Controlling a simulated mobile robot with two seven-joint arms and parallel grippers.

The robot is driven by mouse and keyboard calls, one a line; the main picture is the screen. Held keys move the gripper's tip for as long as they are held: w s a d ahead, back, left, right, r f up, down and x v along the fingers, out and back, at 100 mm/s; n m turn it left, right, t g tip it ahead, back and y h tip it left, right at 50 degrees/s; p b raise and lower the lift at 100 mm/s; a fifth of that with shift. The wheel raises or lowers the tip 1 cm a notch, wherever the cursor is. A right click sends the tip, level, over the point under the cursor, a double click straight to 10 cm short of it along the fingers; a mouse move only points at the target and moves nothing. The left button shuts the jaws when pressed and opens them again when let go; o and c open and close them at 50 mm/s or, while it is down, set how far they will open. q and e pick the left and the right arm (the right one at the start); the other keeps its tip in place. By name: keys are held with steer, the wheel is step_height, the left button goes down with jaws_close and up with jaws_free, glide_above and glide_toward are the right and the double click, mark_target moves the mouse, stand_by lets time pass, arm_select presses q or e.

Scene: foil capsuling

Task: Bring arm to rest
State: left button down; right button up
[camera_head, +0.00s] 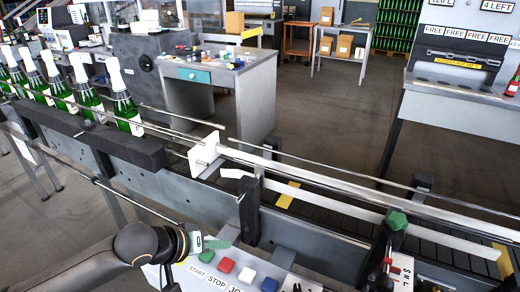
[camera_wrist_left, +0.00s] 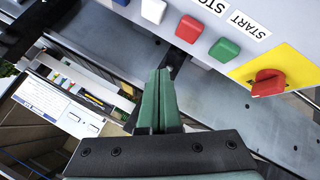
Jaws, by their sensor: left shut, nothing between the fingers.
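My left gripper (camera_head: 216,244) is at the lower left of the head view, just by the control panel's button row. In the left wrist view its green fingers (camera_wrist_left: 159,76) are pressed together with nothing between them. The fingers point toward the panel; its red button (camera_head: 225,265) and white button (camera_head: 247,275) show beside them. The wrist view also shows a green button (camera_wrist_left: 224,49). I cannot tell the gap between fingers and panel. My right gripper is in neither view.
A conveyor (camera_head: 340,205) with guide rails crosses the head view. Several foil-topped bottles (camera_head: 124,105) stand on it at left. A red rotary switch (camera_wrist_left: 268,84) sits on a yellow plate. A grey desk (camera_head: 255,95) stands behind; open floor lies beyond.

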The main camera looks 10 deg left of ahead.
arm_select(q)
steer(key=shift+s+d+f, duration=0.2)
steer(key=shift+s+d, duration=0.05)
steer(key=shift+s, duration=0.05)
steer(key=s+d+f+m, duration=0.1)
steer(key=s, duration=0.1)
steer(key=s+f+m, duration=0.1)
steer(key=s, duration=0.1)
steer(key=s+d+f, duration=0.1)
steer(key=s, duration=0.1)
steer(key=shift+s+d+f+m+g, duration=0.2)
steer(key=shift+d+f+m+g, duration=0.1)
steer(key=shift+d+m, duration=0.1)
steer(key=s+a+f+g+y, duration=0.25)
steer(key=s+a, duration=0.25)
steer(key=s, duration=0.3)
steer(key=s+a+f+g+y, duration=0.1)
steer(key=s+a+f+y, duration=0.25)
steer(key=s+a, duration=0.3)
steer(key=w+d+f+t+h, duration=0.1)
steer(key=w+d+f+t, duration=0.1)
steer(key=f, duration=0.4)
steer(key=w+d+f+t+h, duration=0.1)
steer(key=d+f+t, duration=0.2)
steer(key=f+t, duration=0.1)
steer(key=shift+w+d+f+m+h, duration=0.3)
steer(key=shift+w+f, duration=0.1)
steer(key=shift+f, duration=0.5)
